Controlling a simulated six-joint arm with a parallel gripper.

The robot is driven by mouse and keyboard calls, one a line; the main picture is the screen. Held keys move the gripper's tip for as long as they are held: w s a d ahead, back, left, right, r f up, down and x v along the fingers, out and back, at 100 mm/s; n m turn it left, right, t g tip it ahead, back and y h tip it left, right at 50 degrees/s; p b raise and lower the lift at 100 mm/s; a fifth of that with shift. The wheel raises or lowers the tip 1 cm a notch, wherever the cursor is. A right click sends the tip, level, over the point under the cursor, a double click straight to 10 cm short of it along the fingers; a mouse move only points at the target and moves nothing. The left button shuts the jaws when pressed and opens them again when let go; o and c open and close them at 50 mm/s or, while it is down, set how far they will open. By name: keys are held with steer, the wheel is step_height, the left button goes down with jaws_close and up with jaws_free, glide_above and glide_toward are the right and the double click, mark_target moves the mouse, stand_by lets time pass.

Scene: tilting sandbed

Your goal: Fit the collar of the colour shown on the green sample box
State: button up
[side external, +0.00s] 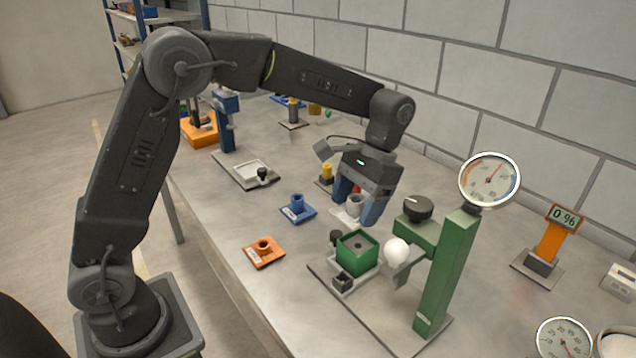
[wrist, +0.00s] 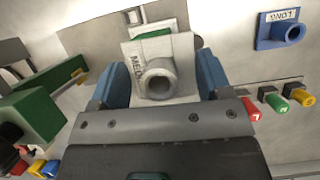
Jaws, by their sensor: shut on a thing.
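My gripper (side external: 357,208) has its two blue fingers either side of a grey collar (side external: 355,203) and is shut on it. In the wrist view, the collar (wrist: 160,77) is a short round tube on a pale plate, its lettering partly legible as "MED". I cannot tell whether the plate touches the table. The green sample box (side external: 357,247) is open-topped with a dark inside and sits just below and in front of my gripper. No colour mark on it is readable. A blue collar (side external: 297,203) and an orange collar (side external: 264,246) stand on their own plates to the left.
A green post (side external: 446,268) with a dial (side external: 490,180), black knob (side external: 418,208) and white ball (side external: 397,251) stands close right of the box. Table between the blue and orange plates is clear.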

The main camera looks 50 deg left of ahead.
steer(key=shift+d+f+n, duration=0.1)
steer(key=shift+d+n, duration=0.2)
steer(key=shift+d, duration=0.5)
steer(key=shift+f, duration=2)
steer(key=shift+f, duration=0.55)
steer(key=o, duration=1)
steer(key=shift+v, duration=6.95)
steer(key=shift+a, duration=0.15)
